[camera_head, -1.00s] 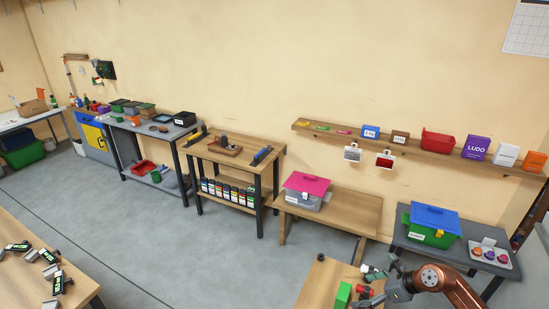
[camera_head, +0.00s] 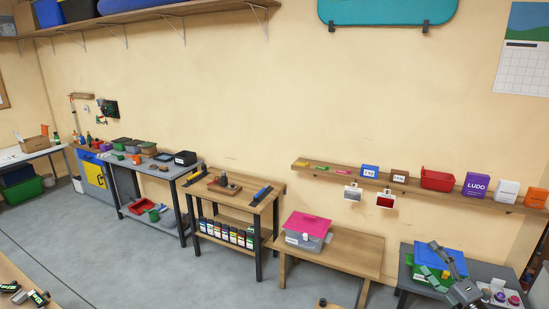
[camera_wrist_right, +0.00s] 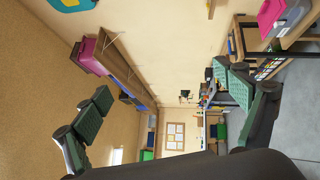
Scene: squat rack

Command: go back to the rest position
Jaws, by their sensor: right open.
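My right gripper (camera_head: 435,262) is at the lower right of the head view, pointing up, in front of the blue-lidded green box (camera_head: 432,252). In the right wrist view its two green-padded fingers (camera_wrist_right: 162,84) are spread wide apart with nothing between them.
A grey table (camera_head: 405,272) at the right bears the green box and a tray of small round items (camera_head: 497,294). To its left is a wooden bench (camera_head: 355,250) with a pink-lidded box (camera_head: 306,231). A wall shelf (camera_head: 410,187) runs above. Grey floor (camera_head: 110,265) is open at the left.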

